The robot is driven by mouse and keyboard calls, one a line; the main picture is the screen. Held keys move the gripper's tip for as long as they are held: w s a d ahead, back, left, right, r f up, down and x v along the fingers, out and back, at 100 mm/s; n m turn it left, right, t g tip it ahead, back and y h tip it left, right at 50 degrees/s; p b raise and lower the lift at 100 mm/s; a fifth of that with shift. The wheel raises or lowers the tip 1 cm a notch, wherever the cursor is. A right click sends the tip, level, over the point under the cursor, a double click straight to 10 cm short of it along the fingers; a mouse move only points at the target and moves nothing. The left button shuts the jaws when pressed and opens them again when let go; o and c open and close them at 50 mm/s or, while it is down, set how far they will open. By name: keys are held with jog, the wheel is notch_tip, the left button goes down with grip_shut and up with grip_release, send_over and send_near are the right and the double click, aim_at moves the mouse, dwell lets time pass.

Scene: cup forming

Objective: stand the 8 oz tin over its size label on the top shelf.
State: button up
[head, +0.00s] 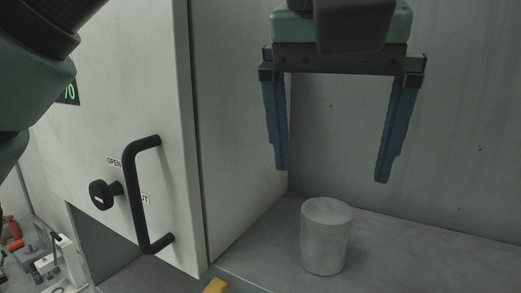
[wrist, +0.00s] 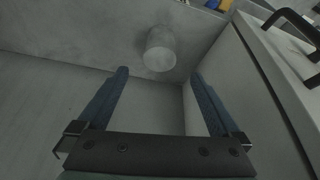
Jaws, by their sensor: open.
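A plain grey cylinder (head: 326,237), which I take to be a tin, stands upright on a grey surface in the corner beside a pale cabinet. No size marking is readable on it. My gripper (head: 332,176) is open and empty, its two blue fingers pointing down above the tin and apart from it. In the wrist view the tin (wrist: 159,50) shows beyond and between the fingertips of my gripper (wrist: 160,75). No size label and no top shelf can be made out in either view.
A pale cabinet door (head: 110,120) with a black handle (head: 141,195) and a black knob (head: 102,194) stands close on the left. Grey walls rise behind the tin. Tools (head: 45,262) lie at the lower left. A yellow item (head: 216,286) sits at the front edge.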

jog(key=w+d+r+m+t+h, duration=0.4)
jog(key=w+d+r+t+h, duration=0.1)
jog(key=d+r+t+h, duration=0.45)
jog(key=s+a+n+t+y, duration=0.4)
jog(key=a+t+y, duration=0.2)
jog(key=a, duration=0.3)
jog(key=s+a+r+n+t+y, duration=0.1)
jog(key=s+a+n+t+y, duration=0.3)
jog(key=a+t, duration=0.3)
jog(key=shift+a+n+t+y, duration=0.35)
jog(key=shift+a+y, duration=0.5)
jog(key=shift+a, duration=0.15)
jog(key=shift+s, duration=0.15)
